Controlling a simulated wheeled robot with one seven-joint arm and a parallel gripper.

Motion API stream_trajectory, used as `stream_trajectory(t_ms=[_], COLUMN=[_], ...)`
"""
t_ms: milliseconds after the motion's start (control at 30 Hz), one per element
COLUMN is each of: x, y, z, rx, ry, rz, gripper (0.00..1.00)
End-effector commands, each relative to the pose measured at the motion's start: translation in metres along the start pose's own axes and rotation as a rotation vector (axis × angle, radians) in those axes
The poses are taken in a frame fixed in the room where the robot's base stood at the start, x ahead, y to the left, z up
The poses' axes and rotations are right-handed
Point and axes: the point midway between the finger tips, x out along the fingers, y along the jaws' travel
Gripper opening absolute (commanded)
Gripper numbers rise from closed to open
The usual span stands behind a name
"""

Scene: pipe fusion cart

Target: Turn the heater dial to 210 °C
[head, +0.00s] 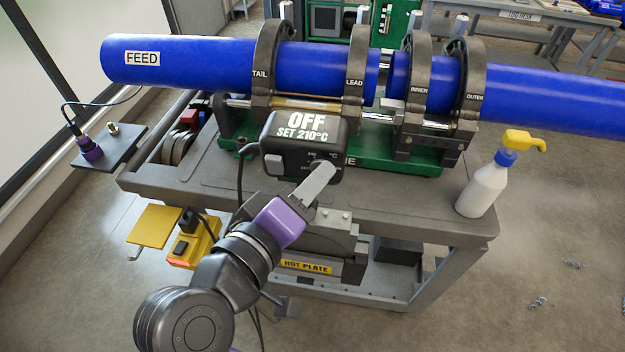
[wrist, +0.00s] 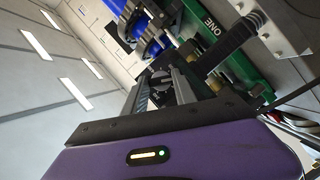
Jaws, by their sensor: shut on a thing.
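The heater control box (head: 285,160) is a dark box at the front of the cart. Its top display reads "OFF" and "SET 210°C". The heater dial (head: 322,158) is on its front face, mostly hidden behind my fingers. My gripper (head: 321,170) reaches up to that face from below, with its fingers shut on the dial. In the wrist view my gripper (wrist: 170,82) shows from behind, its fingers against the dark box front. The dial's pointer is hidden. A grey rocker switch (head: 273,163) is left of the dial.
Blue pipes (head: 190,62) lie in the clamps above the box. The hot plate holder (head: 308,266) is below the box. A yellow box (head: 195,246) hangs at the left.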

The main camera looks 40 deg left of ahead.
Motion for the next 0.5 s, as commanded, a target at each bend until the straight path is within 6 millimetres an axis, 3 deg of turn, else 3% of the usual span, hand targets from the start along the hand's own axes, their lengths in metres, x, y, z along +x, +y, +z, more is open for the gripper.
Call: stream_trajectory(t_ms=[67, 100, 200, 500], x=[0.0009, 0.0009, 0.0008, -0.0003], y=[-0.0009, -0.0009, -0.0007, -0.0005], z=[0.0019, 0.0019, 0.0016, 0.0005], rx=[-0.001, -0.001, -0.001, -0.001], ry=[-0.005, -0.005, -0.004, -0.001], rz=[-0.001, -0.001, -0.001, 0.000], gripper=[0.00, 0.37, 0.55, 0.55])
